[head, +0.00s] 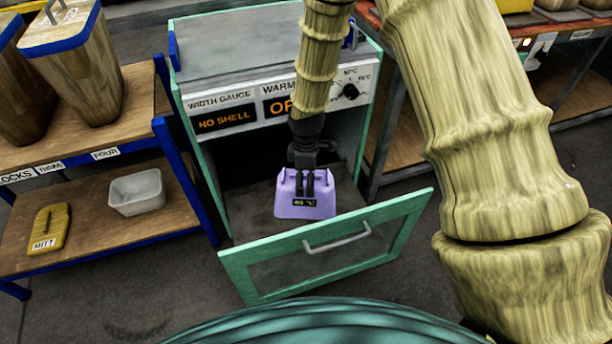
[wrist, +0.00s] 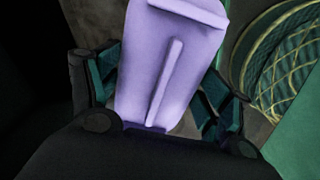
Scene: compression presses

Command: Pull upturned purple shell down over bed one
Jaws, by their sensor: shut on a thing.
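The purple shell (head: 305,197) is at the mouth of an open green-framed cabinet in the head view, with a small dark label on its front. It also fills the middle of the wrist view (wrist: 170,65), where a raised rib runs along it. My gripper (head: 314,182) reaches down from above and is shut on the purple shell. In the wrist view its fingers (wrist: 163,95) lie on both sides of the shell. I cannot make out bed one; the cabinet inside is dark.
The cabinet's door (head: 335,250) is swung down open in front, with a grey handle. Its panel display (head: 224,119) reads "NO SHELL". At left, a shelf rack (head: 120,215) holds wooden blocks (head: 85,70), a grey bin (head: 137,192) and a yellow mitt (head: 49,229).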

